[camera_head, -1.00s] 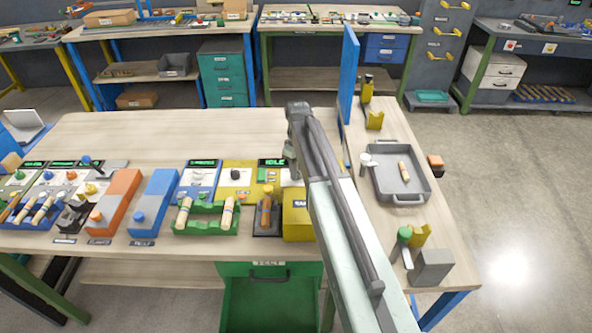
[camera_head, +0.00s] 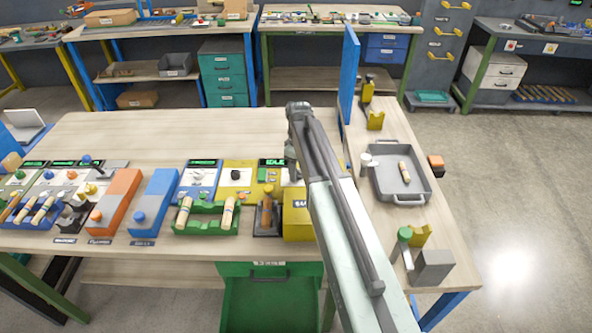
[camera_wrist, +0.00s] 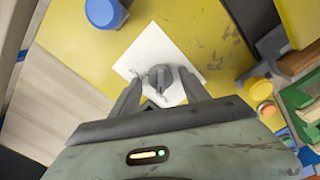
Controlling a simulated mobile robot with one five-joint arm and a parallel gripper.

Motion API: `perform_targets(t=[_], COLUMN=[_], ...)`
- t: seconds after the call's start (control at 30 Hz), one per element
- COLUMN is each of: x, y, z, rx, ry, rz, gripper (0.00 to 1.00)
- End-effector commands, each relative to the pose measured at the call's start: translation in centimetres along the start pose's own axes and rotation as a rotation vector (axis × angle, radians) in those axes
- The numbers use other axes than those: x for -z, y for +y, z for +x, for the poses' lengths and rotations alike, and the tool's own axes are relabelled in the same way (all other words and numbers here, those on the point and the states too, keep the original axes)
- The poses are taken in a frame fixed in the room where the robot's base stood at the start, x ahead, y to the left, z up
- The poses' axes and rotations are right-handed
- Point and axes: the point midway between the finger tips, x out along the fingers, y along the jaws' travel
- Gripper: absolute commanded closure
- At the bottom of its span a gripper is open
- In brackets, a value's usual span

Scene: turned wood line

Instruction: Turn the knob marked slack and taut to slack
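In the wrist view a grey knob (camera_wrist: 160,79) stands on a white square plate (camera_wrist: 150,47) on a yellow panel (camera_wrist: 85,45). Marks on the plate are too small to read, so I cannot tell slack from taut or which way the knob is set. My gripper (camera_wrist: 160,76) is open, with one finger on each side of the knob. Gaps show between the fingers and the knob.
A blue round cap (camera_wrist: 105,12) stands near the plate, and a yellow round part (camera_wrist: 257,88) lies to the right. On the bench are a green rack (camera_head: 205,220) with wooden handles and a yellow box (camera_head: 298,224). A grey tray (camera_head: 385,190) sits right of my arm. The bench's back is clear.

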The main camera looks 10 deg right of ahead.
Motion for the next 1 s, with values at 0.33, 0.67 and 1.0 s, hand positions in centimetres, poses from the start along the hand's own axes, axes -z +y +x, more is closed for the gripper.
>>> perform_targets(t=[0.33,0.67,1.0], x=[0.0,0.1,0.1], y=[0.0,0.0,0.1], z=[-1.1,-6.8,-7.8], rx=[0.002,0.001,0.001], ry=[-0.001,0.0,0.0], rz=[0.001,0.0,0.0], gripper=[0.46,0.46,0.46])
